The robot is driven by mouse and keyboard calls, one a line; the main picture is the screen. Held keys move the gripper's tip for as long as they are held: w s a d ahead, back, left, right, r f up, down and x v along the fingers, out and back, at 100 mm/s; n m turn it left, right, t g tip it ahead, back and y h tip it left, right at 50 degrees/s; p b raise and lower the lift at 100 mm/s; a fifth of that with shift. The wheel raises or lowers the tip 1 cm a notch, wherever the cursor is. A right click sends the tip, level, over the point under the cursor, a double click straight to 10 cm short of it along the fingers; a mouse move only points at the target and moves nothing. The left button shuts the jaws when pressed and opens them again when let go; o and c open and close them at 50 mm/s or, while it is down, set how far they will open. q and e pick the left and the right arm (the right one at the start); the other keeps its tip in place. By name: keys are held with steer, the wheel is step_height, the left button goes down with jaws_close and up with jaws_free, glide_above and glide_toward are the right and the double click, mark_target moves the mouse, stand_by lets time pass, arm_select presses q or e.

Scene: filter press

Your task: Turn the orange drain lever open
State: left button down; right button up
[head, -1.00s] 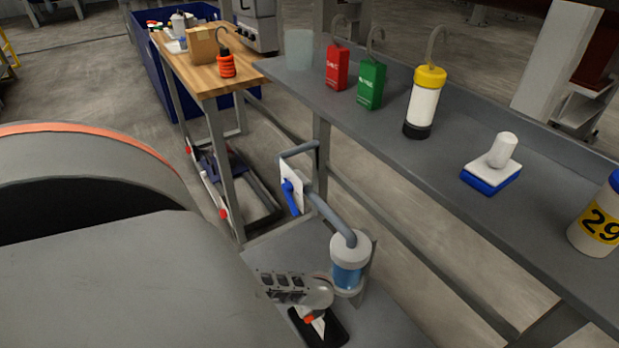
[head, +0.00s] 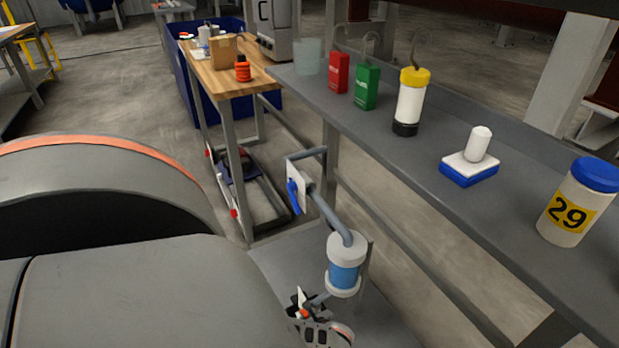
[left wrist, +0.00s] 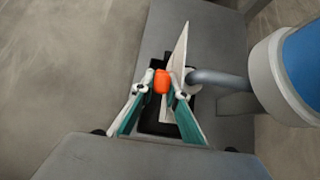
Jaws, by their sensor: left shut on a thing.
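The orange drain lever (head: 305,314) is small in the head view, low beside a white plate below the blue-and-white canister (head: 343,274). In the left wrist view the orange lever end (left wrist: 162,82) sits between my left fingertips. My left gripper (left wrist: 160,86) is shut on it, one finger at each side. The white plate (left wrist: 180,60) stands just right of the lever, with a grey pipe (left wrist: 215,78) running to the canister. In the head view my left gripper (head: 319,328) partly covers this area. My right gripper is in neither view.
A blue-handled valve (head: 294,196) is on a white plate up the pipe. The grey bench (head: 420,165) on the right holds red and green boxes, a yellow-capped bottle (head: 409,102) and a jar marked 29 (head: 570,210). A wooden table (head: 240,83) stands behind.

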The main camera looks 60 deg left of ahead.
arm_select(q)
steer(key=shift+s+d+f+y+b, duration=0.1)
steer(key=shift+d+f+y+b, duration=0.35)
steer(key=shift+y+b, duration=0.75)
steer(key=shift+s+d+f+y+b, duration=0.1)
steer(key=shift+d+f+y+b, duration=0.25)
steer(key=shift+y+b, duration=0.8)
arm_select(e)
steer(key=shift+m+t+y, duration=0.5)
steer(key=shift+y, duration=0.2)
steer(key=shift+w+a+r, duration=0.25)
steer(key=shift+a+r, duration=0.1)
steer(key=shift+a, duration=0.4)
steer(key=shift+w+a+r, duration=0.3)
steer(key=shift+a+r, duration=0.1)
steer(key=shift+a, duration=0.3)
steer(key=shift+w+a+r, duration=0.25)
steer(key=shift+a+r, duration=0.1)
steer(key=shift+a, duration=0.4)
arm_select(q)
steer(key=shift+w, duration=0.1)
steer(key=c, duration=2.3)
jaws_free()
steer(key=shift+d+r, duration=0.1)
steer(key=shift+r, duration=4.95)
